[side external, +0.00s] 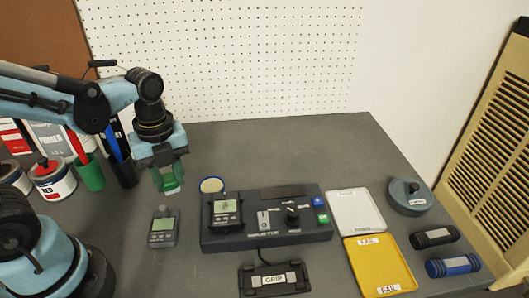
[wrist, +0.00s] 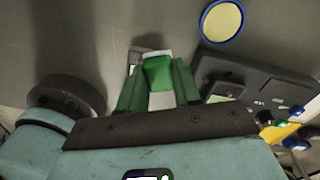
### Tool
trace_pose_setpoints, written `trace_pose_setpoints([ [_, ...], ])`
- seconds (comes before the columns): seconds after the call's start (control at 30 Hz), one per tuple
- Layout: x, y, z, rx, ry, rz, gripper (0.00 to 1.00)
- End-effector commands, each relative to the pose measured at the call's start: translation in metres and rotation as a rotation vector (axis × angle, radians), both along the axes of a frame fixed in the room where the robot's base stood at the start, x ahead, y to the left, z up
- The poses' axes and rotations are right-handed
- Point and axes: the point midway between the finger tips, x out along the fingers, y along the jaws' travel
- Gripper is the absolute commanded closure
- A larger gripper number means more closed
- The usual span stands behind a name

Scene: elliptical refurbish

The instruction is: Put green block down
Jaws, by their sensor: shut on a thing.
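My gripper (side external: 167,176) hangs at the left of the grey table, pointing down, with greenish fingers. It is shut on the green block (wrist: 158,72), which shows between the fingertips in the wrist view. In the side view the green block (side external: 174,188) is partly hidden by the fingers and seems to be above the table. I cannot tell the exact gap beneath it.
A small grey meter (side external: 163,228) lies just in front of my gripper. A dark control box (side external: 265,222) stands to the right, with a round blue-rimmed disc (side external: 212,185) behind it. White (side external: 355,212) and yellow (side external: 380,270) trays lie farther right. Cups and cans (side external: 54,180) stand left.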

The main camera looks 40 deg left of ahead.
Motion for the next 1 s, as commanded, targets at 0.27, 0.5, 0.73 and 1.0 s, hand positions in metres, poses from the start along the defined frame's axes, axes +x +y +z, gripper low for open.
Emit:
trace_pose_setpoints([
  [0.27,0.015,0.039,-0.025,0.000,0.000,0.003,1.00],
  [0.5,0.018,0.048,-0.033,0.000,0.000,-0.002,1.00],
  [0.73,0.019,0.048,-0.056,0.000,0.000,-0.003,1.00],
  [1.0,0.018,0.048,-0.071,0.000,0.000,-0.003,1.00],
])
